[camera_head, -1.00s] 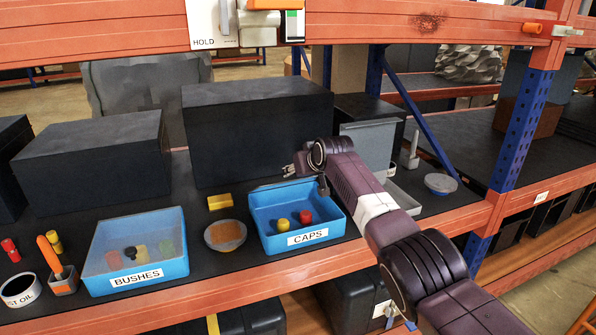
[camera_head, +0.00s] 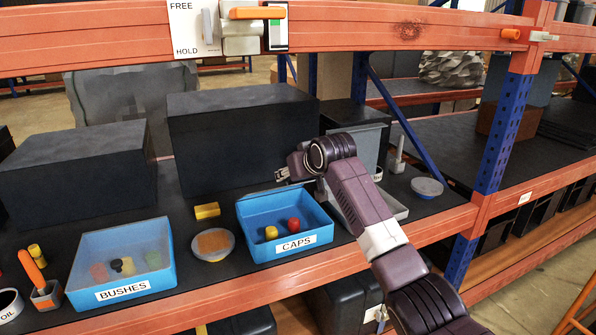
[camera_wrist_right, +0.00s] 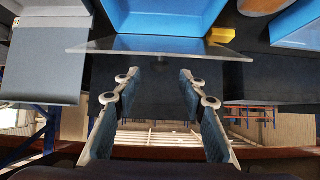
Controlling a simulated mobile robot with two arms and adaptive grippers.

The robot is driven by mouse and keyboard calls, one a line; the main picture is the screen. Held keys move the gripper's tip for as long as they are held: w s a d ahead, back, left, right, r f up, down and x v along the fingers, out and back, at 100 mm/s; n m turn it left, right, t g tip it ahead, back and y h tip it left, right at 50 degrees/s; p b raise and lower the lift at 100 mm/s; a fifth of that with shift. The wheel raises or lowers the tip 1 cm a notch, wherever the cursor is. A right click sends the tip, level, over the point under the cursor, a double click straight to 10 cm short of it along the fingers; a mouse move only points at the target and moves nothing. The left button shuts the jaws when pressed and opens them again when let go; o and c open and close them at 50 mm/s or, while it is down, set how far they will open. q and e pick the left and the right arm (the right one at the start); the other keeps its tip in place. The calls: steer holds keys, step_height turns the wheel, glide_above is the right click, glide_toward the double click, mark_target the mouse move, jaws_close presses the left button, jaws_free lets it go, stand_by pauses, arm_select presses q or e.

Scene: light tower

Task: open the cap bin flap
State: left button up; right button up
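The blue cap bin (camera_head: 297,251), labelled CAPS, stands on the dark shelf with a yellow cap (camera_head: 271,232) and a red cap (camera_head: 293,225) inside. Its top looks uncovered in the head view. In the right wrist view a clear flap (camera_wrist_right: 160,46) juts out from the edge of the blue bin (camera_wrist_right: 160,16), towards my gripper. I cannot clearly make the flap out in the head view. My right gripper (camera_head: 281,174) is behind and above the bin's far edge. In its wrist view the fingers (camera_wrist_right: 158,95) are apart, with nothing between them. My left gripper is out of view.
The blue bushes bin (camera_head: 163,279) stands to the left under a clear cover. A round dish (camera_head: 213,257) and a yellow block (camera_head: 207,210) lie between the bins. A large dark box (camera_head: 240,140) stands close behind. A grey bin (camera_head: 357,149) stands behind my right arm.

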steer(key=shift+v, duration=2.7)
steer(key=shift+c, duration=0.4)
